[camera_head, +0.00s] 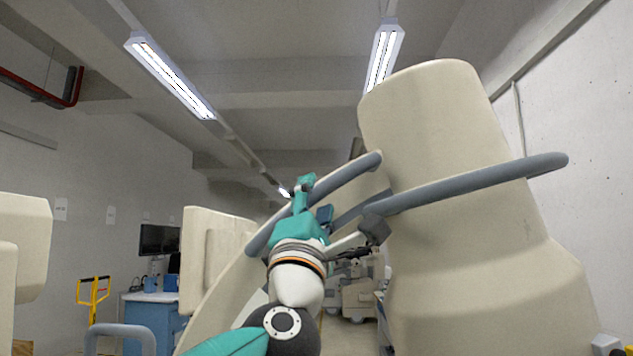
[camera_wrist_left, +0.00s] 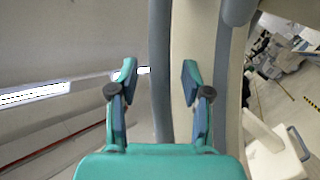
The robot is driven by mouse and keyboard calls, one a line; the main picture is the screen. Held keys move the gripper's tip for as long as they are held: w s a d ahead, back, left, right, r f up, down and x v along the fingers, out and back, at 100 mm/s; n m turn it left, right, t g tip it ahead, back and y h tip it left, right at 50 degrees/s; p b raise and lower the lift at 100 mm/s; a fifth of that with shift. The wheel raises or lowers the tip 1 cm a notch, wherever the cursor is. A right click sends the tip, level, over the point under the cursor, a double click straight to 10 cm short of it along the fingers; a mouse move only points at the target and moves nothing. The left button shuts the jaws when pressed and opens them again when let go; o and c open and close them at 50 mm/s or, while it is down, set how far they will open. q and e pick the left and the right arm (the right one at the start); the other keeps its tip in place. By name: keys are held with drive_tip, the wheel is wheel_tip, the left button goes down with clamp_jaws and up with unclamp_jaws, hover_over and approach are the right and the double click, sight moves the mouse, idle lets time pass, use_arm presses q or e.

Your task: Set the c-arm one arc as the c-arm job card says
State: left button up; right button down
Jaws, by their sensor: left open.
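The c-arm's large cream housing (camera_head: 440,130) fills the right of the head view, with a grey-blue handle (camera_head: 480,187) around it. Its cream arc (camera_head: 232,295) curves up from the lower left, with a grey-blue rail (camera_head: 345,175) along it. My left gripper (camera_head: 316,198) is at this rail, fingers apart. In the left wrist view the rail (camera_wrist_left: 161,40) runs between the open teal and blue fingers (camera_wrist_left: 160,82); I cannot tell whether they touch it. Nothing is held. My right gripper is out of view. I cannot make out a job card.
A cream panel (camera_head: 208,250) stands left of the arc, and other cream equipment (camera_head: 20,245) at the left edge. A blue cabinet (camera_head: 150,318), a monitor (camera_head: 160,239) and a yellow frame (camera_head: 93,292) are farther back. More cream machines (camera_head: 355,295) stand behind the arc.

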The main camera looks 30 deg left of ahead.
use_arm(q)
drive_tip(key=shift+p+x, duration=0.5)
drive_tip(key=shift+x, duration=0.6)
drive_tip(key=shift+w, duration=0.1)
clamp_jaws()
